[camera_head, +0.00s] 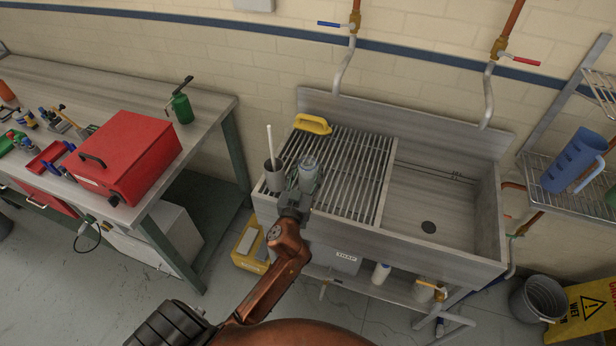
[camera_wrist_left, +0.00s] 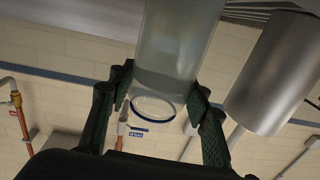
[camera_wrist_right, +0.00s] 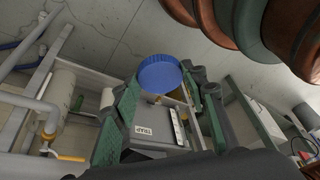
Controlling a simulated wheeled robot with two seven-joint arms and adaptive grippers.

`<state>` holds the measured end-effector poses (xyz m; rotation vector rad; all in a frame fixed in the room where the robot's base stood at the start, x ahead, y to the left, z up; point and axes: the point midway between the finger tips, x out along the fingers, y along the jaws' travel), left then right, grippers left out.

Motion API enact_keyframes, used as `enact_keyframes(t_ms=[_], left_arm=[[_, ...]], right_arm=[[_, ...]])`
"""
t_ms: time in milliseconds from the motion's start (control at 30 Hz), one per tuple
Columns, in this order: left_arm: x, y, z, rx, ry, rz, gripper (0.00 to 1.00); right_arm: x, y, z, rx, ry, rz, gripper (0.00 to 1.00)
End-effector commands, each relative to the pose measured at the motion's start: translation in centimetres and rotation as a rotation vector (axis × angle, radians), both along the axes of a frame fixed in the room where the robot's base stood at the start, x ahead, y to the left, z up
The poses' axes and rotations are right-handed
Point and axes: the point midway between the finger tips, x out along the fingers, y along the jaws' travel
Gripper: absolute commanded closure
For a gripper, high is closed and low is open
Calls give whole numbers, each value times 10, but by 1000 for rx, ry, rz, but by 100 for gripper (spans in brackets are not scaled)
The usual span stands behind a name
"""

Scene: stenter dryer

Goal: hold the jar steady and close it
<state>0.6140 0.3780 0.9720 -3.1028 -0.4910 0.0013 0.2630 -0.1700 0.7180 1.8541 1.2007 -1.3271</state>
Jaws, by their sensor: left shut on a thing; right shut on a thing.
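A clear glass jar (camera_head: 308,170) stands upright on the slatted drainer at the left of the sink. My left gripper (camera_head: 298,196) is shut on it from the front. In the left wrist view the jar (camera_wrist_left: 178,45) lies between the fingers of the left gripper (camera_wrist_left: 160,92), and its round rim shows with no lid on it. In the right wrist view a round blue lid (camera_wrist_right: 160,76) sits at the fingertips of my right gripper (camera_wrist_right: 162,88), which is shut on it. The right gripper and the lid do not show in the head view.
A grey cup (camera_head: 274,177) with a white stick stands just left of the jar. A yellow brush (camera_head: 313,124) lies at the drainer's back. The sink basin (camera_head: 440,205) at right is empty. A red toolbox (camera_head: 125,158) sits on the left bench.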

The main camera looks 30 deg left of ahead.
Motion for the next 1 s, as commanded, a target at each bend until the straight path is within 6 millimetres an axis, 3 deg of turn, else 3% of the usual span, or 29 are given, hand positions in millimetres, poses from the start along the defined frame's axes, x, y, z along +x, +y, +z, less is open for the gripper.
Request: enact_keyframes(t_ms=[267, 467, 733, 1000], left_arm=[[0, 0, 10, -1, -4, 0, 91], [0, 0, 40, -2, -9, 0, 91], [-48, -16, 97, -2, -9, -1, 91], [-105, -34, 118, -3, -2, 1, 91]], right_arm=[[0, 0, 4, 0, -2, 0, 67], [1, 0, 16, 0, -7, 0, 67], [2, 0, 39, 0, -17, 0, 67], [3, 0, 44, 0, -20, 0, 67]])
